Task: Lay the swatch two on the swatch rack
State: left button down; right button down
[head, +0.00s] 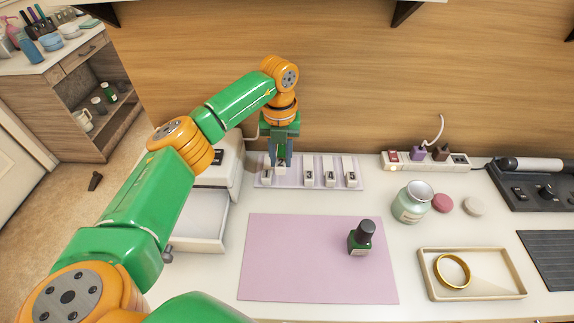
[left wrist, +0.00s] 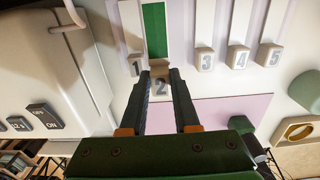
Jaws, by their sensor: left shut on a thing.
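The swatch rack (head: 318,184) is a pale lavender tray at the back of the counter, holding white numbered swatches. My left gripper (head: 281,166) points down over its left part. In the left wrist view the gripper (left wrist: 160,90) is shut on the tab of swatch two (left wrist: 154,32), which has a green strip and a "2" on its tab. Swatch two lines up between swatch one (left wrist: 132,40) and swatch three (left wrist: 204,58). I cannot tell whether it touches the rack or hangs just above it. In the head view the gripper mostly hides it.
A white drawer unit (head: 197,214) stands left of the rack, drawer open. A pink mat (head: 300,262) with a dark green bottle (head: 361,239) lies in front. A power strip (head: 425,162), a mint jar (head: 410,205) and a tray (head: 490,285) with a gold ring are to the right.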

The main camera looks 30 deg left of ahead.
aim_at(285, 178)
pick_arm(q)
jog(key=shift+w+d+f, duration=0.15)
jog(key=shift+w+f, duration=0.1)
jog(key=shift+f, duration=0.1)
jog(key=shift+w+d+f, duration=0.1)
jog(key=shift+w+f, duration=0.05)
jog(key=shift+f, duration=0.85)
jog(key=shift+w+d+f, duration=0.1)
jog(key=shift+f, duration=0.9)
jog(key=shift+f, duration=0.15)
jog(key=c, duration=0.9)
grip_release()
notch_tip(285, 178, up, 12)
jog(key=shift+r, duration=0.2)
jog(key=shift+f, duration=0.1)
